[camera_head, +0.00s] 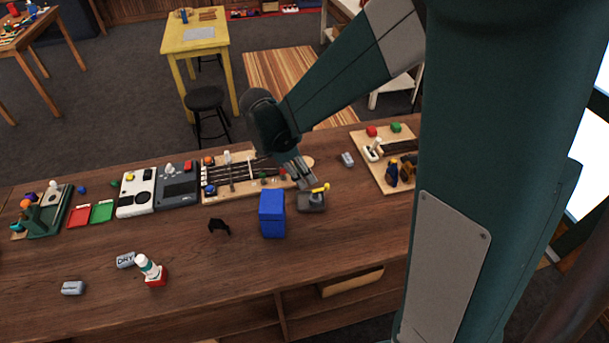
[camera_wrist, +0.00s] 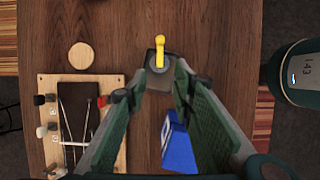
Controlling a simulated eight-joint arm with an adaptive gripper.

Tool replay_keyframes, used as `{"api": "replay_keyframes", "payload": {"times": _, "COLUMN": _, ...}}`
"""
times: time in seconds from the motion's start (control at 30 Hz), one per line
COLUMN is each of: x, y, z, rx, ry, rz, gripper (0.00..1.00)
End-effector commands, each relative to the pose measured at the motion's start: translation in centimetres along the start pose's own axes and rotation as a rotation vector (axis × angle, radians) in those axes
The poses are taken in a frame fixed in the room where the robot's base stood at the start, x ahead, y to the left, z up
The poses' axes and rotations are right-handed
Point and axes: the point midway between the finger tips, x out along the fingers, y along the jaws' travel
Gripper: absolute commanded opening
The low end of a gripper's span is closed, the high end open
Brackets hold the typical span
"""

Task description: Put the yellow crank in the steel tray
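The yellow crank (camera_head: 320,187) sits on top of a small grey square block with a round post (camera_head: 311,203), on the wooden counter. In the wrist view the crank (camera_wrist: 160,48) points away from me, just beyond the fingertips and roughly centred between them. My gripper (camera_head: 305,182) is tilted down beside the crank in the head view. I cannot make out a steel tray for certain in either view.
A blue box (camera_head: 272,214) stands close to the left of the grey block; it also shows in the wrist view (camera_wrist: 178,145). A stringed wooden board (camera_head: 215,192) lies behind on the left. A red tray (camera_head: 79,216) and a green tray (camera_head: 102,212) lie further left.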

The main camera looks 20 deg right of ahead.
Motion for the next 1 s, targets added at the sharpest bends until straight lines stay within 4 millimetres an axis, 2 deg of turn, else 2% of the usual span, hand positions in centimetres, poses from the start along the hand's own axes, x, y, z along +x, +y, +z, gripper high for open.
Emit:
{"api": "replay_keyframes", "payload": {"times": 0.63, "x": -0.3, "y": -0.2, "z": 0.3, "rx": 0.017, "ry": 0.006, "rz": 0.006, "gripper": 0.25}}
{"api": "replay_keyframes", "payload": {"times": 1.0, "x": -2.9, "y": -2.1, "z": 2.5, "rx": 0.191, "ry": 0.07, "rz": 0.058, "gripper": 0.25}}
